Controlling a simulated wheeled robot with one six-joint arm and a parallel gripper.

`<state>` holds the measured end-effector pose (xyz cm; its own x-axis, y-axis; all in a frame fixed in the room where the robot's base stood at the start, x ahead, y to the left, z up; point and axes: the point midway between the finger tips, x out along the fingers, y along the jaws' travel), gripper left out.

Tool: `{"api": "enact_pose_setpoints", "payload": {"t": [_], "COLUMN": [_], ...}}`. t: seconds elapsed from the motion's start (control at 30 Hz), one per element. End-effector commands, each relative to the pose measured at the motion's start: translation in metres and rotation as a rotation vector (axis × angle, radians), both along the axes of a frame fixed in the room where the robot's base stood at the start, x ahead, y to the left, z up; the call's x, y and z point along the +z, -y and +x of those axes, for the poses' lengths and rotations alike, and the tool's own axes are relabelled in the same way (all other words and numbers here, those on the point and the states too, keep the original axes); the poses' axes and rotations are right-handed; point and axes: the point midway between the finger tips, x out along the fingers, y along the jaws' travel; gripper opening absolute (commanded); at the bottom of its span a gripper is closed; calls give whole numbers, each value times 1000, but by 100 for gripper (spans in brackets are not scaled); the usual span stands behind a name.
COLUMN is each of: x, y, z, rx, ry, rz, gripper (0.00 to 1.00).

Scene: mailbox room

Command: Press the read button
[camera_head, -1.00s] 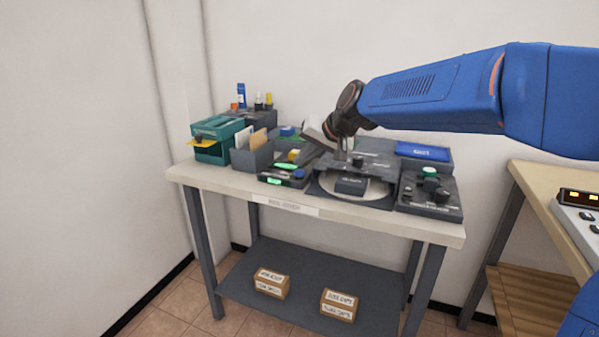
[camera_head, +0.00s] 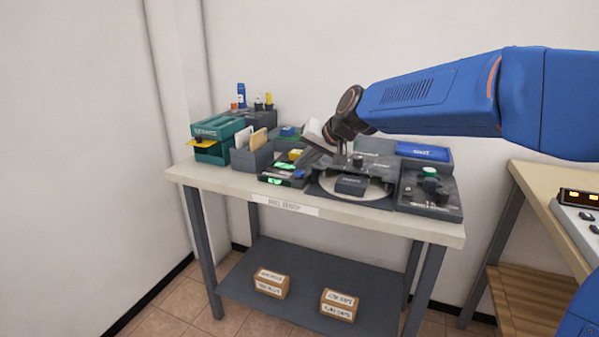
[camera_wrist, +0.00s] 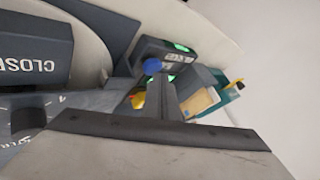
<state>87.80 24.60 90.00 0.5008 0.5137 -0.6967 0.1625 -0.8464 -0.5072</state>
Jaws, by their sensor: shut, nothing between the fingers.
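A small dark device (camera_head: 287,176) with lit green patches lies at the front of the bench, left of its middle. A round blue button (camera_head: 299,173) is on its right side; I cannot read a label that names it. In the wrist view the blue button (camera_wrist: 152,66) shows just beyond my gripper's fingertips (camera_wrist: 160,82). The gripper is shut and empty, its dark fingers together. Whether the tips touch the button cannot be told. In the head view the pale gripper body (camera_head: 314,132) hangs tilted above and behind the device; its fingers are hard to make out.
A round pale plate with a dark block (camera_head: 351,185) is right of the device. A control box with a green knob (camera_head: 429,184) stands farther right. A grey envelope holder (camera_head: 250,160) and teal box (camera_head: 213,149) stand left.

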Motion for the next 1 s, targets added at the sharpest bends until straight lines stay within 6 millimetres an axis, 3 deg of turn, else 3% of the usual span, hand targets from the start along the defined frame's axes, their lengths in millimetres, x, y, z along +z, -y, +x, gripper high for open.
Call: {"api": "enact_pose_setpoints", "payload": {"t": [1.0], "x": [-8], "y": [0], "z": [0], "rx": [1], "ry": [-1], "rz": [0], "gripper": [0]}}
